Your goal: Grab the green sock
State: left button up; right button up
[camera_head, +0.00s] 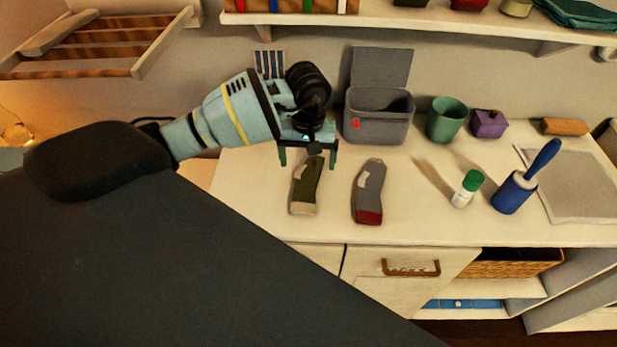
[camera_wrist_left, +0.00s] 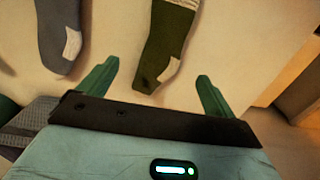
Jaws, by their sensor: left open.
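The green sock (camera_head: 306,187) lies flat on the white counter, with a pale cuff towards the front edge. My left gripper (camera_head: 308,163) is open just above and behind the sock's far end. In the left wrist view the green sock (camera_wrist_left: 167,42) lies between the two open fingers (camera_wrist_left: 157,90), with its dark tip near the gripper's bar. Nothing is held. A grey sock (camera_head: 368,190) with a red end lies to its right; it also shows in the left wrist view (camera_wrist_left: 62,35). My right gripper is not in view.
A grey open bin (camera_head: 379,118) stands behind the grey sock. A shelf (camera_head: 420,22) hangs above.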

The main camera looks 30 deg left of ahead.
aim_at(308, 176)
pick_arm(q)
jog(key=shift+w+f, duration=0.15)
jog(key=shift+f, duration=0.2)
jog(key=shift+a+f+p, duration=0.1)
jog(key=shift+f+p, duration=0.25)
jog(key=shift+f, duration=2.2)
jog(key=shift+c, duration=0.3)
jog(key=c, duration=1)
